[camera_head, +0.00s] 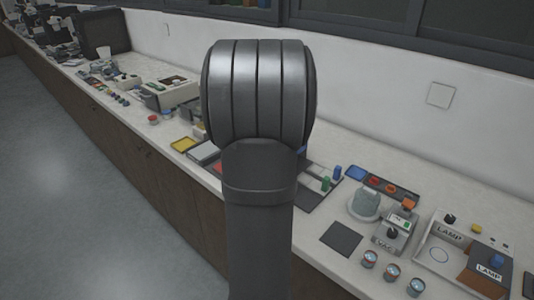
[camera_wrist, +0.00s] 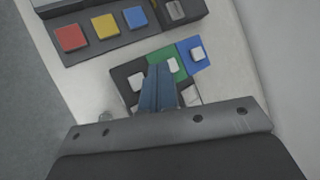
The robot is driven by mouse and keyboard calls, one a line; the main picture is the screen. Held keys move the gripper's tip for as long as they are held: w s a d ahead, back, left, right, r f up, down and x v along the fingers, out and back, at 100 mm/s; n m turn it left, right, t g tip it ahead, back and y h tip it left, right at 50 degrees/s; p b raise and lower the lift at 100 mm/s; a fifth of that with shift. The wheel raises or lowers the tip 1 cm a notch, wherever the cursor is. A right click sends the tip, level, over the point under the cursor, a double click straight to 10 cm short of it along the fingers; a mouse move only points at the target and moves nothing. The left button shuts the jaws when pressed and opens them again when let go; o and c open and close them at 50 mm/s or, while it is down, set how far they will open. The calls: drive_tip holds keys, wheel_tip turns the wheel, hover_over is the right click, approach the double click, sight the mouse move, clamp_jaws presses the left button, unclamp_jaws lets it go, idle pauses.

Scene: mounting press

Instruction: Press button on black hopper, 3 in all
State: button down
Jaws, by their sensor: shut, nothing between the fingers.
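In the wrist view three coloured panels, black, green and blue, stand in a row, each with a pale button. The black one, which looks like the black hopper (camera_wrist: 122,73), is at the left, and its white button (camera_wrist: 135,80) shows just left of my fingers. My gripper (camera_wrist: 160,70) is shut and empty; its tips appear over the border of the black and green (camera_wrist: 158,57) panels. The blue panel (camera_wrist: 186,46) is to the right. I cannot tell whether the tips touch anything. In the head view my arm hides the gripper and the hopper.
In the wrist view a dark device with red (camera_wrist: 71,38), yellow (camera_wrist: 105,25) and blue (camera_wrist: 135,17) squares lies above left. In the head view a dark mat (camera_head: 341,238), several small jars and a lamp box (camera_head: 447,262) stand right; a yellow tray (camera_head: 183,144) is left.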

drive_tip(key=shift+r, duration=0.3)
drive_tip(key=shift+f, duration=4.4)
drive_tip(key=shift+f, duration=0.2)
drive_tip(key=shift+f, duration=0.25)
drive_tip(key=shift+f, duration=0.5)
drive_tip(key=shift+r, duration=0.95)
